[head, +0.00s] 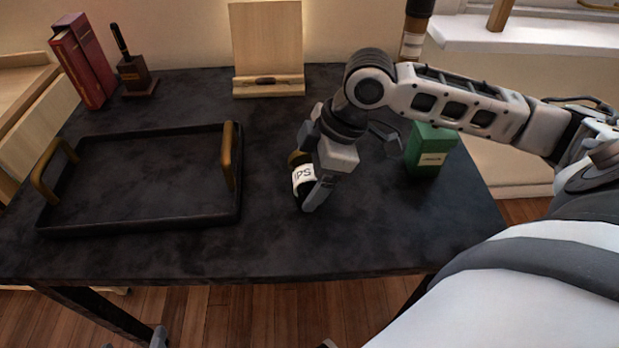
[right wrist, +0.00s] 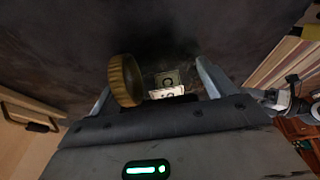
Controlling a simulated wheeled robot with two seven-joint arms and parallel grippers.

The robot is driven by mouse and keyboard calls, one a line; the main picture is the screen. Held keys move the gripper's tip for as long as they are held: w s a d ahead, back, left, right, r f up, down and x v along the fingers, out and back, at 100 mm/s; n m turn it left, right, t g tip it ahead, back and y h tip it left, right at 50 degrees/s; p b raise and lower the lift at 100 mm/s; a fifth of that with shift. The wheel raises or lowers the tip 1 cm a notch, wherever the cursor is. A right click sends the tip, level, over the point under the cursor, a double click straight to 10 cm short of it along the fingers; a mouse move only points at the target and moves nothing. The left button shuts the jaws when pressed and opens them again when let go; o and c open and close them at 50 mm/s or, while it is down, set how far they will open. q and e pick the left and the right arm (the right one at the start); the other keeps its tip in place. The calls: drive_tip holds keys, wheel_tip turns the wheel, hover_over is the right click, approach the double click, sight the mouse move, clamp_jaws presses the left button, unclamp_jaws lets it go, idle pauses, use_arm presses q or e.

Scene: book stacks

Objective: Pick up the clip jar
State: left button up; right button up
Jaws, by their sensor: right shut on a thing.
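The clip jar (head: 302,180) is a small dark jar with a white label, partly lettered "IPS", and a brassy lid. My right gripper (head: 316,188) is shut on it near the middle of the dark table. The jar looks tilted, and I cannot tell whether it touches the table top. In the right wrist view, the jar's ribbed brass lid (right wrist: 125,80) and pale label (right wrist: 167,85) show between the two fingers of my right gripper (right wrist: 155,85). The fingers hide part of the jar. My left gripper is not clearly in view.
A black tray (head: 140,226) with brass handles lies left on the table (head: 270,245). A green box (head: 428,160) stands right, beneath my right forearm. A wooden stand (head: 268,50), red books (head: 80,65) and a pen holder (head: 136,78) stand at the back. The front middle is clear.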

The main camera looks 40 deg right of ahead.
sight(307, 172)
drive_tip(key=shift+r, duration=0.1)
drive_tip(key=shift+r, duration=0.5)
drive_tip(key=v, duration=0.1)
drive_tip(key=p+v, duration=0.1)
drive_tip(key=v, duration=0.1)
drive_tip(key=shift+s+a+r+p, duration=0.1)
drive_tip(key=shift+a+r+p, duration=0.15)
drive_tip(key=shift+p, duration=0.1)
use_arm(q)
wheel_tip(307, 172, up, 7)
drive_tip(key=a+g+y+p, duration=0.1)
drive_tip(key=a+p, duration=0.1)
drive_tip(key=p, duration=1.1)
drive_tip(key=shift+s+r+p, duration=0.15)
drive_tip(key=shift+s+p, duration=0.15)
drive_tip(key=shift+s, duration=0.05)
use_arm(e)
drive_tip(key=s+d+r, duration=0.4)
drive_tip(key=s+r, duration=0.4)
drive_tip(key=s, duration=0.4)
drive_tip(key=shift+s+r, duration=0.15)
drive_tip(key=shift+r, duration=0.15)
